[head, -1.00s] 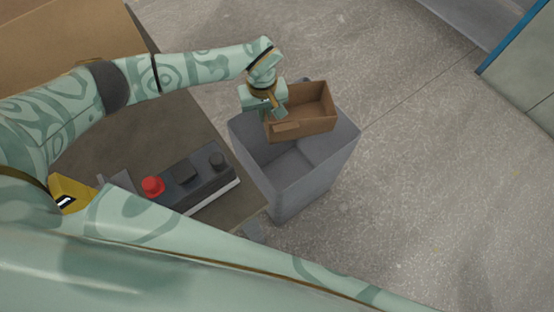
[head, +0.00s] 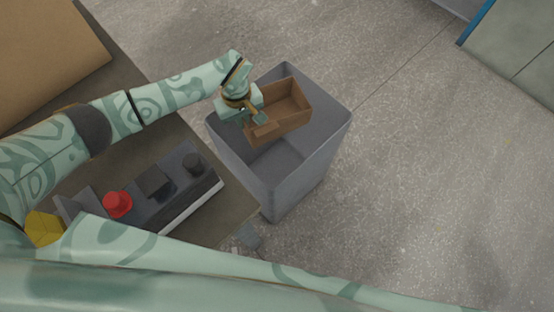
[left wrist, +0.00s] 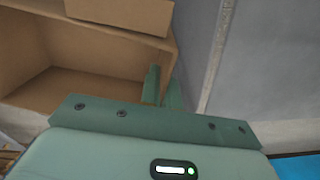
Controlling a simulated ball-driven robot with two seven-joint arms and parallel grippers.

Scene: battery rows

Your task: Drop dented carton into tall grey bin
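The open brown carton (head: 284,106) hangs over the mouth of the tall grey bin (head: 292,190), tilted in the head view. My left gripper (head: 257,115) is shut on the carton's near left edge. In the left wrist view the fingers (left wrist: 163,90) sit close together at the carton's wall, with its inside (left wrist: 90,85) at the left. The bin's grey wall (left wrist: 265,75) seems to fill the right of that view. The dent cannot be made out clearly. My right gripper is not in view.
A table edge left of the bin carries a dark control box with a red button (head: 117,204) and dark knobs. A large brown box (head: 45,55) is at the upper left. The concrete floor right of the bin is clear. A grey-green panel (head: 515,50) stands at the upper right.

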